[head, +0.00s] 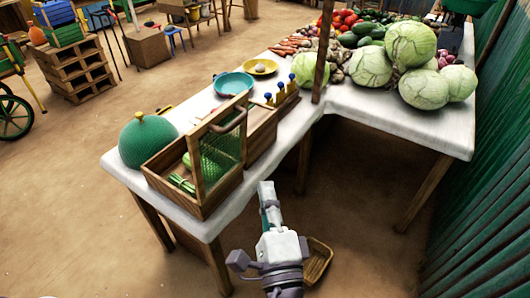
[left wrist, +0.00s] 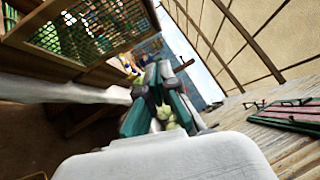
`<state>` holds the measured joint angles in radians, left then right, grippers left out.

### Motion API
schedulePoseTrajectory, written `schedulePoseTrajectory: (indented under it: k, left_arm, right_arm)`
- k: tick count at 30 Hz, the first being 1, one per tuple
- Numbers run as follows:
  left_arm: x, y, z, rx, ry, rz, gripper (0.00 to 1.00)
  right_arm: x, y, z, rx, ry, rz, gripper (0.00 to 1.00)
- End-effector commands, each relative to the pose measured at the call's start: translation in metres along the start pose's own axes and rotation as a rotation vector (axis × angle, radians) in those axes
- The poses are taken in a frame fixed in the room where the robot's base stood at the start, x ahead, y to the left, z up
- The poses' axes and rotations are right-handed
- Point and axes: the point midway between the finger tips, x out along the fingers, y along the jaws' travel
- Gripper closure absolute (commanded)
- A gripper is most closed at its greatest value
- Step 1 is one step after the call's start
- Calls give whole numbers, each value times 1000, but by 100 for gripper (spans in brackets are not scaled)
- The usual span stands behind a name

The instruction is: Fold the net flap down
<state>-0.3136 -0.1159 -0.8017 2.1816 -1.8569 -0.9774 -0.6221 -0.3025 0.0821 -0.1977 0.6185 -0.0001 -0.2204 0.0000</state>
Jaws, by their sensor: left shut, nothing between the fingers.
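The net flap (head: 219,158) is a wooden frame with green mesh. It stands raised, roughly upright, at a wooden box (head: 205,206) on the white-covered table. Green vegetables lie in the box, partly hidden by the mesh. The flap also shows at the upper left of the left wrist view (left wrist: 88,28). My left gripper (head: 267,192) is shut and empty, in front of the table edge, to the right of the box and apart from the flap. My right gripper is not in view.
A green dome (head: 146,143) stands behind the box. A teal bowl (head: 233,83), a yellow plate (head: 260,66) and blue-topped pegs (head: 280,91) are farther back. A wooden post (head: 322,50) rises by the table corner. Large cabbages (head: 411,45) fill the right table.

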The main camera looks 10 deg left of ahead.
Motion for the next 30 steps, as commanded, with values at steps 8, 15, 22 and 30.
schedulePoseTrajectory:
  k: [8, 15, 22, 30]
  left_arm:
    - [40, -6, 2, 1, -6, -7, 100]
    - [93, -6, 2, 2, -4, -7, 100]
    - [119, -4, 21, 2, -3, -3, 100]
    - [128, -2, 30, 0, -1, -3, 100]
  right_arm:
    - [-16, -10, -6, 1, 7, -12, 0]
    - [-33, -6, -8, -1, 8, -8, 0]
    - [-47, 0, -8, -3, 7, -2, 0]
    - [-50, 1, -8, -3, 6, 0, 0]
